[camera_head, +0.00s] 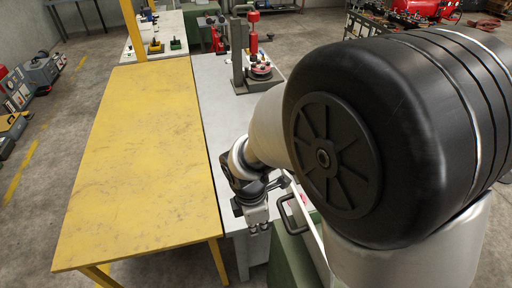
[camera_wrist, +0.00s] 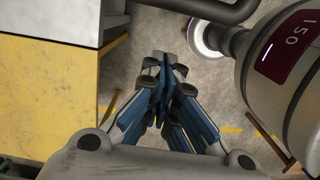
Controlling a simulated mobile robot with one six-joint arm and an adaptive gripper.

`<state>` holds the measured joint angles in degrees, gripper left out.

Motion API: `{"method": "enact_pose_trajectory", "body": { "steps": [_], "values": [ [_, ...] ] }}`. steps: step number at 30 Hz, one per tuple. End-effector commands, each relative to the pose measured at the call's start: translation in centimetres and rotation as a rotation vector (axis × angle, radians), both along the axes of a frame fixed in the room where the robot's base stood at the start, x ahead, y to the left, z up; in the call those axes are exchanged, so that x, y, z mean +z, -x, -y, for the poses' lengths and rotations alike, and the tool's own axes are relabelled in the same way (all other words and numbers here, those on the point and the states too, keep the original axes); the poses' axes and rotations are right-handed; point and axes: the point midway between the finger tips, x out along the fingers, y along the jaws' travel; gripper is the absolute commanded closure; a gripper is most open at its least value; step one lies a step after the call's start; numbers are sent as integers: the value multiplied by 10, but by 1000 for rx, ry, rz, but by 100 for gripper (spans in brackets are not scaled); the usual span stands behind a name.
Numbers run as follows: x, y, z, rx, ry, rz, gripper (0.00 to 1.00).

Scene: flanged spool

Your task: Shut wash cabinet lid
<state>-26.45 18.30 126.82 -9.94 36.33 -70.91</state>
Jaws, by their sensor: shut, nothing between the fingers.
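The wash cabinet shows in the head view as a green body (camera_head: 287,250) at the lower middle, mostly hidden behind my arm. A pale panel edge (camera_head: 312,236) with a dark bar handle (camera_head: 283,212) slants above it; this looks like the lid, but its angle is hard to tell. My gripper's wrist end (camera_head: 252,200) is just left of the handle, and its fingers are hidden there. In the wrist view my gripper (camera_wrist: 168,72) is shut and empty, pointing over the floor. A dark curved bar (camera_wrist: 215,9) crosses the top of that view, apart from the fingertips.
A yellow table (camera_head: 140,150) stands at the left, beside a grey bench (camera_head: 214,115). A red and grey press-like tool (camera_head: 256,65) stands at the bench's far end. Yellow and grey furniture (camera_wrist: 50,90) fills the left of the wrist view, with bare floor beyond.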

Motion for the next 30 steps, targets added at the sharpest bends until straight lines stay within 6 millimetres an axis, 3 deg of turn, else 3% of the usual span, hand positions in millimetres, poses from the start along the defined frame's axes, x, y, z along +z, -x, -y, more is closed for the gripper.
{"method": "enact_pose_trajectory", "body": {
  "steps": [3, 8, 23, 30],
  "values": [
    [15, -6, 18, -6, -2, 5, 100],
    [20, -9, 30, -5, -1, 4, 100],
    [22, -11, 34, -4, -5, 3, 100],
    [35, -27, 45, -9, -63, -12, 100]
  ]
}}
